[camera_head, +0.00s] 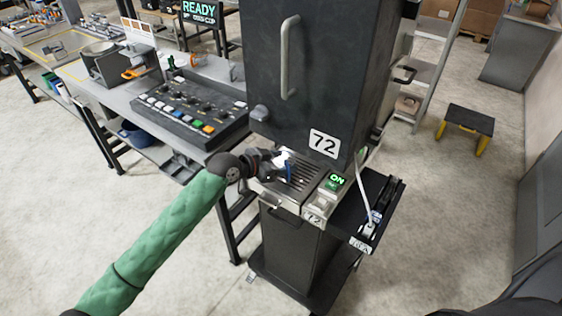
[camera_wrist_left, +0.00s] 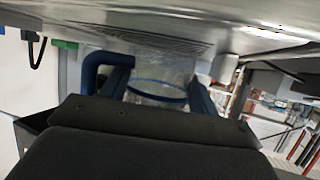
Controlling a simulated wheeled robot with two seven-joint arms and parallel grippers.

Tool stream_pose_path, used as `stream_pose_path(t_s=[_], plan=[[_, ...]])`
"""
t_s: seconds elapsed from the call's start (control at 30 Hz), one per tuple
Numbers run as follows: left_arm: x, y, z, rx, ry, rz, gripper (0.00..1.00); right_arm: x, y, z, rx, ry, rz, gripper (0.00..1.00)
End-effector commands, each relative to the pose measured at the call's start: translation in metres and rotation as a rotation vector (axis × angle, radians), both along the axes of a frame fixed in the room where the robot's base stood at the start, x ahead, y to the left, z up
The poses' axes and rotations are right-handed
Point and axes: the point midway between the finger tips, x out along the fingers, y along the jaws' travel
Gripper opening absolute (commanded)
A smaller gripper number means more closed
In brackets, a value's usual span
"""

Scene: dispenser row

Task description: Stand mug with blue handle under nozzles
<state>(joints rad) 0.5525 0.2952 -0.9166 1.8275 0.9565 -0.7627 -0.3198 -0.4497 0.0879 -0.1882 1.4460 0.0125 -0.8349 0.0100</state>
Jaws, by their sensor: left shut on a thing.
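The mug with the blue handle (camera_wrist_left: 101,62) is see-through with a blue band in the left wrist view; its handle sticks out to the left there. In the head view only a small blue part of the mug (camera_head: 289,172) shows, over the slotted drip tray (camera_head: 300,182) of the dispenser (camera_head: 310,70). My left gripper (camera_head: 279,162) is shut on the mug, with a finger on each side in the left wrist view (camera_wrist_left: 160,88). I cannot tell whether the mug touches the tray. The nozzles are hidden under the dispenser's dark body. My right gripper is not in view.
A lit ON panel (camera_head: 335,182) sits right of the drip tray, near a dark side shelf (camera_head: 375,205) with a pale hose. A control panel (camera_head: 185,108) stands on the bench to the left. A yellow-legged step stool (camera_head: 468,122) stands on open floor at right.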

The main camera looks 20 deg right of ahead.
Motion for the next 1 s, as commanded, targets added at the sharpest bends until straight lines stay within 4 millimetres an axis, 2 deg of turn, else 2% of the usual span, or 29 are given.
stream_pose_path(t_s=[0.47,0.5,0.6,0.87,1.0], plan=[[0.0,0.0,-0.008,0.0,0.0,0.0,0.28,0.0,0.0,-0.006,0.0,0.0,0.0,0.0],[0.0,0.0,-0.007,0.0,0.0,0.0,0.68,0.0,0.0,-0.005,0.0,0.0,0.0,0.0],[0.0,0.0,-0.007,0.0,0.0,0.0,0.86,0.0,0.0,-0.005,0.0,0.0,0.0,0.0],[0.0,0.0,-0.008,0.0,0.0,0.0,0.86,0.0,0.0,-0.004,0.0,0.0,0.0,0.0],[0.0,0.0,-0.008,0.0,0.0,0.0,0.86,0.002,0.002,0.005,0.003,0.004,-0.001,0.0]])
